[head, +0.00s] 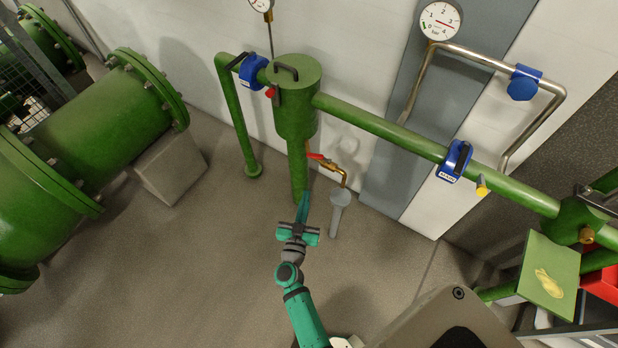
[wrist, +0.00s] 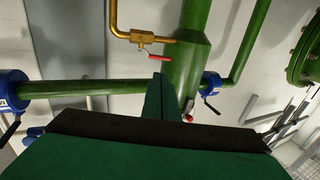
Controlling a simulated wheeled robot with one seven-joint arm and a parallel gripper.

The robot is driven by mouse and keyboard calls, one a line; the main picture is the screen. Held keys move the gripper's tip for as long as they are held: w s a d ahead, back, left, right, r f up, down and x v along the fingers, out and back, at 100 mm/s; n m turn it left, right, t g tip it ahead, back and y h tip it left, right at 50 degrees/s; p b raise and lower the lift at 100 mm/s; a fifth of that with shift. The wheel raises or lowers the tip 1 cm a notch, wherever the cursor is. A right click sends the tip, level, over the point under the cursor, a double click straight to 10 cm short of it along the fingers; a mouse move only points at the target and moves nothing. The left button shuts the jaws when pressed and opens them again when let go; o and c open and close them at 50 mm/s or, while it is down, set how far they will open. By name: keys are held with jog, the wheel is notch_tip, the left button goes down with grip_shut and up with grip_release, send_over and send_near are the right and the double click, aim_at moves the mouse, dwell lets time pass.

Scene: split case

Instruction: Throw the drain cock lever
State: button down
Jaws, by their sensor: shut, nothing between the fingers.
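The drain cock lever (head: 316,156) is small and red, on a brass cock (head: 334,168) beside the green vertical pipe. In the head view it points left toward that pipe. The wrist view shows the red lever (wrist: 160,57) just beyond my fingertips, with the brass pipe (wrist: 113,18) leading from its cock. My gripper (head: 306,194) is shut and empty, below the lever in the head view. Its fingers (wrist: 161,80) appear close to the lever in the wrist view, with a visible gap. The brass outlet bends down over a grey funnel pipe (head: 338,211).
A green horizontal pipe (head: 380,126) with blue valves (head: 455,161) crosses behind. Another red-tipped fitting (head: 271,92) sits higher on the green vessel (head: 296,110). Large green flanged piping (head: 100,120) stands left. Open floor (head: 190,260) lies left of my arm.

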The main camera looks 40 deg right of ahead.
send_near(313, 157)
jog(key=x, duration=0.5)
jog(key=shift+f, duration=0.1)
jog(key=shift+w+d, duration=0.2)
jog(key=shift+d, duration=0.55)
jog(key=shift+a, duration=0.1)
jog(key=shift+w, duration=0.15)
